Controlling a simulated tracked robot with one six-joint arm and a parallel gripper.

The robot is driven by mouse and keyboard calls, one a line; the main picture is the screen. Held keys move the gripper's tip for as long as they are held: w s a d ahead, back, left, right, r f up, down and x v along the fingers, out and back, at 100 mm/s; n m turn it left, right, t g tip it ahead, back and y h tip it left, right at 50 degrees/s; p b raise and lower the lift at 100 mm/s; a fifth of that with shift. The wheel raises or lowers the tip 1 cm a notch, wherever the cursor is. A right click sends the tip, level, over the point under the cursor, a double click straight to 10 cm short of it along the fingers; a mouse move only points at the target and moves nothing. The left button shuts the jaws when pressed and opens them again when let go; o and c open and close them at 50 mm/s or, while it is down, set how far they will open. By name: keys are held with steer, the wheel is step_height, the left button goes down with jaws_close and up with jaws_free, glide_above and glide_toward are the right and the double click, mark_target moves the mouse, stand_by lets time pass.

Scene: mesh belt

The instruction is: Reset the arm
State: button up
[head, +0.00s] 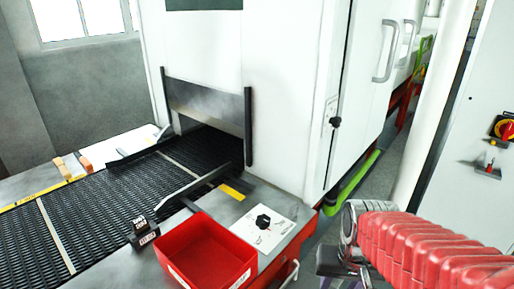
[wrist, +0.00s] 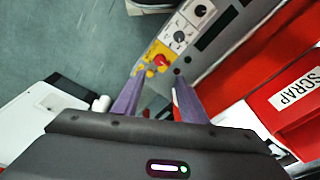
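My arm, in a red ribbed sleeve (head: 425,245), reaches in from the right edge of the head view. Its grey wrist end is at the lower right, beside the machine and right of the belt table; the fingers are not clear there. In the wrist view my gripper (wrist: 160,78) shows two purple fingers spread apart. I see nothing held between them. Beyond the fingertips are a yellow panel with a red button (wrist: 160,60) and the green-grey floor (wrist: 75,45).
A dark mesh belt (head: 100,215) runs into the white machine (head: 275,100). A red tray (head: 207,252) and a white panel with a black knob (head: 263,222) sit at the table's near edge. A red bin marked SCRAP (wrist: 285,120) is at right in the wrist view.

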steer(key=s+a+r+n+t, duration=0.2)
steer(key=s+r+t, duration=0.2)
steer(key=r, duration=0.5)
steer(key=shift+s+a+r, duration=0.2)
steer(key=shift+s+r, duration=0.1)
steer(key=shift+r, duration=0.05)
steer(key=shift+a, duration=0.1)
stand_by(1.1)
